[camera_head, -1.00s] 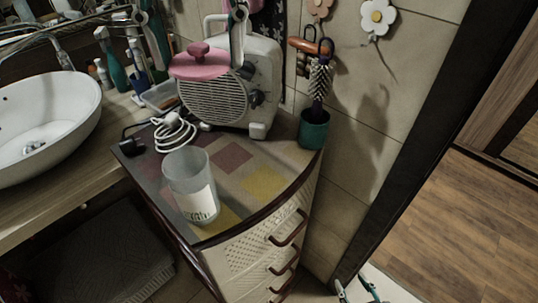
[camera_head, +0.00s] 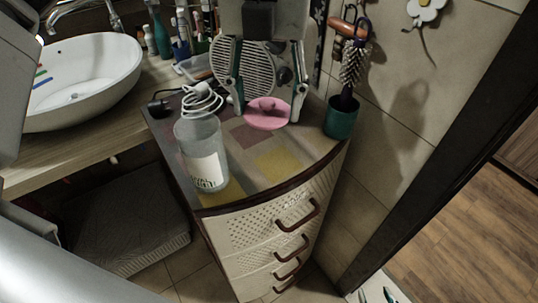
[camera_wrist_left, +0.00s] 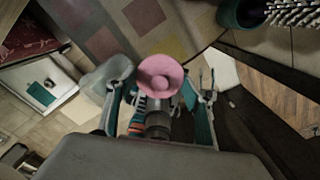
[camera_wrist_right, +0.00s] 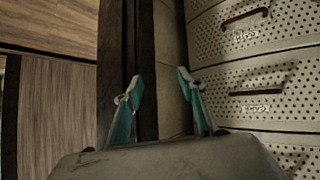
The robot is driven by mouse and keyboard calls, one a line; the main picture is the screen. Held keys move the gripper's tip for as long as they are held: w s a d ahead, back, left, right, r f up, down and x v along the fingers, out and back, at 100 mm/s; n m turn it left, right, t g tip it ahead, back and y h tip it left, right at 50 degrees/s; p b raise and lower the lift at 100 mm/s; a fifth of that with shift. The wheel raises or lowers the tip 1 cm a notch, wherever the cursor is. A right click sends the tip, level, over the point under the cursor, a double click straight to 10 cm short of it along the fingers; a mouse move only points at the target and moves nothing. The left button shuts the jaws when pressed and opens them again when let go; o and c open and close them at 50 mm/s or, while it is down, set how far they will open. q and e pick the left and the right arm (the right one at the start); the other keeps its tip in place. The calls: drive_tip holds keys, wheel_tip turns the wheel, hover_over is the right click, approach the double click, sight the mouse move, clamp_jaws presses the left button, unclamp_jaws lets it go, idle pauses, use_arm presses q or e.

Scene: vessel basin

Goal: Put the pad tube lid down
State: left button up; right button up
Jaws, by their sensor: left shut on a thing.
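The pink pad tube lid (camera_head: 267,114), round with a knob on top, is low over the cabinet top in front of the heater. I cannot tell whether it touches the surface. My left gripper (camera_head: 267,112) reaches down from above, shut on the lid, with a finger at either side of it. The lid also shows in the left wrist view (camera_wrist_left: 160,76). The translucent tube (camera_head: 203,155) with a white label stands upright and open at the cabinet's left front. My right gripper (camera_wrist_right: 158,85) is open and empty beside the drawers; it also shows in the head view (camera_head: 374,294).
The white heater (camera_head: 242,62) stands behind the lid. A coiled white cable (camera_head: 203,100) lies behind the tube. A green cup (camera_head: 341,118) with a brush stands at the right. The patterned cabinet top (camera_head: 275,165) is bare at the front. The basin (camera_head: 90,85) is left.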

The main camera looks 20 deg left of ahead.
sight(268, 167)
use_arm(q)
wheel_tip(268, 167, down, 12)
drive_tip(key=shift+f+b, duration=0.25)
drive_tip(key=shift+b, duration=0.2)
drive_tip(key=shift+f, duration=0.25)
drive_tip(key=o, duration=0.8)
drive_tip(key=shift+r, duration=0.1)
wheel_tip(268, 167, up, 12)
drive_tip(key=shift+r+p, duration=0.15)
drive_tip(key=shift+p, duration=0.3)
